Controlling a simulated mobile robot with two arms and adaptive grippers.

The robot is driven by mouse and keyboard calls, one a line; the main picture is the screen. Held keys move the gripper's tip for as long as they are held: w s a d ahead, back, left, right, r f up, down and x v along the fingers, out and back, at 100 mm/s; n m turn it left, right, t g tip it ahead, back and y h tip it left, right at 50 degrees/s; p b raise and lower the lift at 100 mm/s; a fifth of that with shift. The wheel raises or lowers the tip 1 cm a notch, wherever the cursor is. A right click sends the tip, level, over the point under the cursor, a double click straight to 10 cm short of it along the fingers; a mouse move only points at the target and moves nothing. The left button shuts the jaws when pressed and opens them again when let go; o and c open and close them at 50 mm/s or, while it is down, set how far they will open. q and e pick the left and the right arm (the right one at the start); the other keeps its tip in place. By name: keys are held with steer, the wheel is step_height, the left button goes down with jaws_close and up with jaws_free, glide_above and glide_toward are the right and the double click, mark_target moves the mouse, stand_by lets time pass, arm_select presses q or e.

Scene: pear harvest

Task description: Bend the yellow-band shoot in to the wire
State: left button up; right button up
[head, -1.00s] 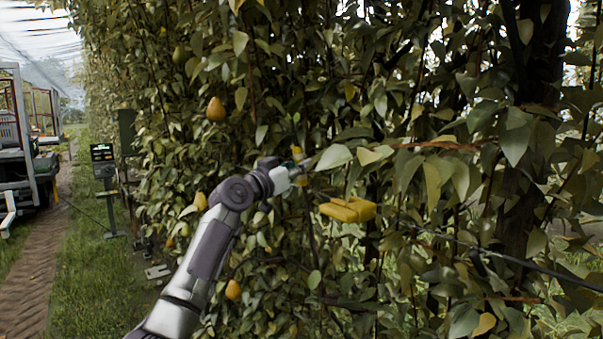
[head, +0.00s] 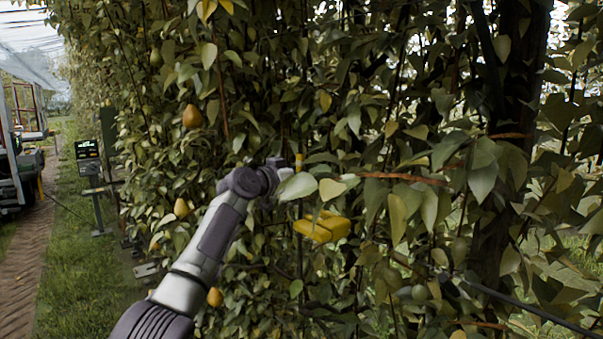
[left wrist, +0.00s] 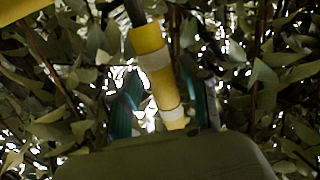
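The shoot's yellow band (head: 299,161) shows at the tip of my left gripper (head: 285,172), in front of the leafy hedge. In the left wrist view the yellow band (left wrist: 158,75), with paler rings, runs slightly tilted between the two teal fingers of my left gripper (left wrist: 165,105). The fingers sit close on both sides of it and appear shut on it; the exact contact is dim. Leaves partly cover the fingers in the head view. A dark wire-like line (head: 530,305) runs through the foliage at lower right. My right gripper is not in view.
A yellow block (head: 322,226) sits just below and right of the gripper. Pears (head: 192,116) hang to the left. Dense leaves and a dark trunk (head: 520,130) fill the right. A post with a display (head: 88,150) stands at left beside open grass.

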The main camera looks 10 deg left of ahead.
arm_select(q)
steer(key=shift+w+f, duration=0.1)
steer(key=shift+s+a, duration=0.35)
steer(key=shift+s, duration=0.1)
steer(key=v, duration=1.1)
steer(key=shift+d, duration=0.15)
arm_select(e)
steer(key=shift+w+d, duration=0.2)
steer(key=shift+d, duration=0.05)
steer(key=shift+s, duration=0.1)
